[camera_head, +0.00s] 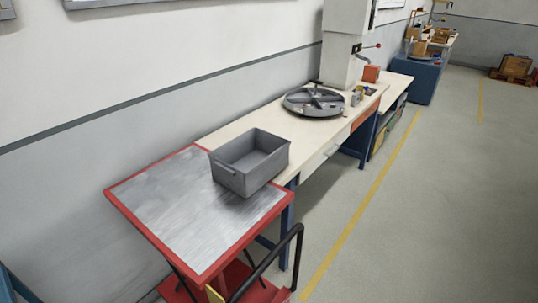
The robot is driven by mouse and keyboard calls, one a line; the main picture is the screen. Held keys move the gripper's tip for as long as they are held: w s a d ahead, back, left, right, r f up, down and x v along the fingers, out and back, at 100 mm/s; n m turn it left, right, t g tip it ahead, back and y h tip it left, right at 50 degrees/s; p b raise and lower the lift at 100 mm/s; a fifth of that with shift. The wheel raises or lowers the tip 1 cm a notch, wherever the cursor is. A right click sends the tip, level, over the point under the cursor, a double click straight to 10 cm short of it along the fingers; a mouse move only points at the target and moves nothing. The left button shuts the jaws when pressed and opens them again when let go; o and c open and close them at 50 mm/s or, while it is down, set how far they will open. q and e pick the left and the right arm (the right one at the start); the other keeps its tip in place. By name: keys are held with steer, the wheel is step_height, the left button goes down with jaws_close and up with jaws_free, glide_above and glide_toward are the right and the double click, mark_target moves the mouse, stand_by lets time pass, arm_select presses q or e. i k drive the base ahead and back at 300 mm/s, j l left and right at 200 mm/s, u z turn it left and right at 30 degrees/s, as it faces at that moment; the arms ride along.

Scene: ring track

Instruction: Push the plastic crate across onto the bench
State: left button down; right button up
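The plastic crate (233,180) is a grey, open-topped, empty-looking box. It stands upright at the far right part of a red-edged metal table top (190,228), close to where that top meets the bench. The crate's far side appears to reach over the bench's near end; the exact overlap is hidden by the crate. The bench (232,132) is long and pale, with blue legs, and runs away to the upper right. Neither of my grippers is in view.
A round grey ring fixture (314,103) sits on the bench beyond the crate, before a pale machine column (345,45). Small items and an orange block (371,74) lie further along. A black handle rail (272,262) rises at the lift table's near right. The floor at right is clear.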

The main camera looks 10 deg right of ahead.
mark_target(243, 164)
steer(key=i+l+u, duration=0.5)
steer(key=l+u, duration=0.3)
steer(key=l, duration=0.25)
steer(key=i+l+u, duration=0.15)
steer(key=l+u, duration=0.25)
steer(key=l, duration=0.2)
steer(key=l+u, duration=0.4)
steer(key=l, duration=0.25)
steer(key=l+u, duration=0.45)
steer(key=l, duration=0.25)
steer(key=k+l+z, duration=0.25)
steer(key=i+j+u, duration=0.25)
